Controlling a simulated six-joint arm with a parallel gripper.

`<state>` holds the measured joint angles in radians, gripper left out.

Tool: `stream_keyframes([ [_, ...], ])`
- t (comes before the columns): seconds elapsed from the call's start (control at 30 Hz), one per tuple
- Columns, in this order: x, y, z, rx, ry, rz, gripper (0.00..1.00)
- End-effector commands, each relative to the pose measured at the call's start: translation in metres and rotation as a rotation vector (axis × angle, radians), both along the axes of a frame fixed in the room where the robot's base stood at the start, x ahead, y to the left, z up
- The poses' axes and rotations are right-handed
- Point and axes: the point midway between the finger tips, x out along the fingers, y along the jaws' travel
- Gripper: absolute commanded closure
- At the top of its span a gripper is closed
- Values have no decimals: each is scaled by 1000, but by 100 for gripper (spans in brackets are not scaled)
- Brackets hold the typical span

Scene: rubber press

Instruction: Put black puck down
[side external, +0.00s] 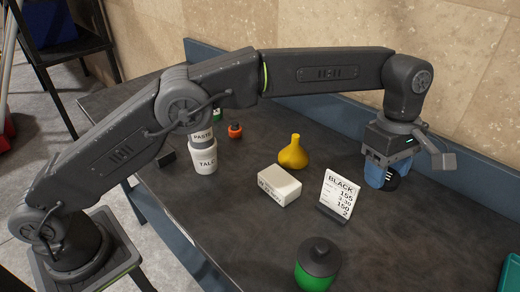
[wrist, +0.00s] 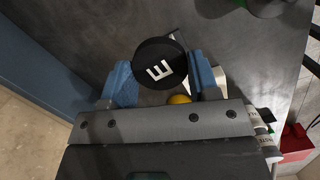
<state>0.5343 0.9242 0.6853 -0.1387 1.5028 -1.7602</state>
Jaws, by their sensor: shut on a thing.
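My gripper (side external: 385,180) is at the right of the dark table, low over its surface near the back. Its blue fingers (wrist: 163,80) are shut on the black puck (wrist: 160,63), a round disc with a white letter E on its face. In the side external view the puck (side external: 393,182) is mostly hidden by the fingers, with a little white marking showing. I cannot tell whether it touches the table (side external: 420,235).
A white card headed BLACK (side external: 341,192) stands left of my gripper. Further left are a white block (side external: 279,187), yellow bulb-shaped thing (side external: 294,153) and TALC container (side external: 202,160). A green jar (side external: 318,268) stands in front. The table's right side is mostly clear.

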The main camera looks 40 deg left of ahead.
Motion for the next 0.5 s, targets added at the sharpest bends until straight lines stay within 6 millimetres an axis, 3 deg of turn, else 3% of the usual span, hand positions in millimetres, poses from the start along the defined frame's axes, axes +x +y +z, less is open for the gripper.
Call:
stream_keyframes([
  [0.17,29,64,3,6,-2,3,68],
  [0.33,51,148,5,11,-3,-3,68],
  [0.5,57,236,5,13,-1,-12,68],
])
